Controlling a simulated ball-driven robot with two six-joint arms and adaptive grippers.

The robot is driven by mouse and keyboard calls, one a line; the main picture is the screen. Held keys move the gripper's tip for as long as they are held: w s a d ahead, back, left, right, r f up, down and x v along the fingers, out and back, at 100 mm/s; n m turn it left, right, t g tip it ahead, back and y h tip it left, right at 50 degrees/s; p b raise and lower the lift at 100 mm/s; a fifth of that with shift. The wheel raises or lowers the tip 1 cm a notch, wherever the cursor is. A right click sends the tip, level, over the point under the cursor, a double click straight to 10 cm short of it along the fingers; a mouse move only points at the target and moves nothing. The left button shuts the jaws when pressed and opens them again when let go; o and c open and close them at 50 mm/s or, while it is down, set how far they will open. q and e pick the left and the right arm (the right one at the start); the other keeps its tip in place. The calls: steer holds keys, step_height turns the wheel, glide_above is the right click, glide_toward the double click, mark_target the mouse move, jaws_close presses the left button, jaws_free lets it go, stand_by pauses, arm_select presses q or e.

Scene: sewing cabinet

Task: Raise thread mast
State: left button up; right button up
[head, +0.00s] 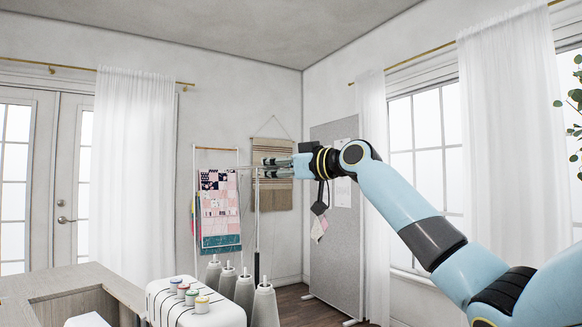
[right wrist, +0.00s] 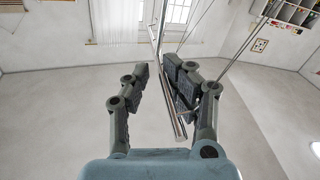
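The thread mast (head: 257,225) is a thin metal pole rising behind the white machine (head: 225,309) and its grey thread cones. Its top crossbar (head: 246,168) is level with my right gripper (head: 267,168). In the right wrist view the metal crossbar (right wrist: 167,88) runs between the fingers of the right gripper (right wrist: 156,68), nearer the right finger. The fingers stand apart with a gap on the left side. I cannot tell whether the bar touches the right pads. My left gripper is not in view.
Several small coloured spools (head: 201,304) sit on top of the machine. A wooden cabinet (head: 70,282) is at the lower left. A quilt rack (head: 220,205) and a grey board (head: 335,230) stand behind. The air above the mast is clear.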

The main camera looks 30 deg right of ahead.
steer(key=v, duration=0.8)
steer(key=shift+r, duration=0.1)
